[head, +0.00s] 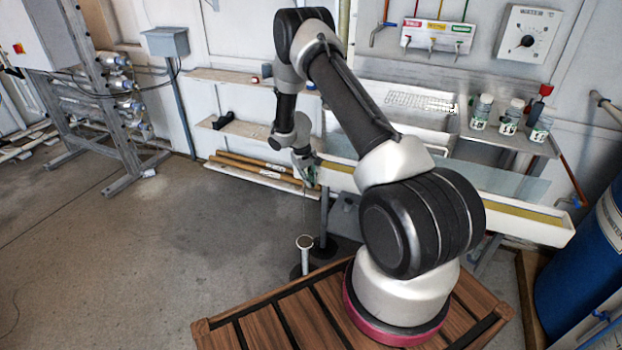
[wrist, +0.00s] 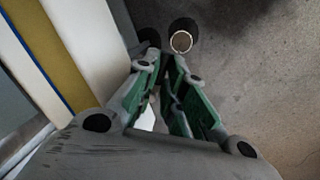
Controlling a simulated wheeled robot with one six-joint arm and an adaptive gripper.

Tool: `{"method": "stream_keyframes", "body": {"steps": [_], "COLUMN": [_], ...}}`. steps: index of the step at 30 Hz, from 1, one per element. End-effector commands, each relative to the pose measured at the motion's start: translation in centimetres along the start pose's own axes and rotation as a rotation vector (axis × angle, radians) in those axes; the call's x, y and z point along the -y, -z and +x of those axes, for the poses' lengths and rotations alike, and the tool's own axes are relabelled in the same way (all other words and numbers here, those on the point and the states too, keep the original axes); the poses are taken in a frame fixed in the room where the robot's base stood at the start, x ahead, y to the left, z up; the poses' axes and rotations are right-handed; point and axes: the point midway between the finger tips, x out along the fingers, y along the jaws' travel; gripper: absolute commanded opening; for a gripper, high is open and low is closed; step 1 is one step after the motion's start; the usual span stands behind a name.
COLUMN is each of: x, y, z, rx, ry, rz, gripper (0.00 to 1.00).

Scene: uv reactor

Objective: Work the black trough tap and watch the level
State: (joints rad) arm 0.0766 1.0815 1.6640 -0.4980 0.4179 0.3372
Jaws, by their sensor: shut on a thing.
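The long white trough (head: 525,222) runs behind my arm, with a yellowish strip along it. Its end also shows at the upper left of the wrist view (wrist: 98,35). My gripper (head: 309,183) is at the trough's left end. In the wrist view, my gripper's (wrist: 160,62) green-padded fingers are close together beside the trough wall. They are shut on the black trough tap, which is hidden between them. A faint thin line hangs below the gripper in the head view, towards an upright white pipe (head: 305,243). The pipe's round mouth (wrist: 181,42) shows beyond the fingertips. I cannot read the level.
A blue drum (head: 590,250) stands at the right. Several jars (head: 510,117) stand on a shelf by the sink (head: 405,120). A metal frame (head: 105,110) with cylinders is at the left. The concrete floor (head: 130,250) at the left is open.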

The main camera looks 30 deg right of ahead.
Motion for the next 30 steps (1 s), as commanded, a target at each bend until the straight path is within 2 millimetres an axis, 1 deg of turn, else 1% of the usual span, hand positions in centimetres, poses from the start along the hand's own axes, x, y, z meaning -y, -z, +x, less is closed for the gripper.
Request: {"method": "stream_keyframes", "body": {"steps": [9,18,24,30], "x": [0.9,1.6,1.9,2.0], "y": [0.3,0.8,1.1,1.3], "z": [-0.2,-0.3,-0.4,-0.4], "rx": [0.058,0.108,0.132,0.147], "ry": [0.0,0.0,0.001,0.001], "rz": [0.293,0.545,0.668,0.743], "gripper": [0.0,0.0,0.0,0.0]}}
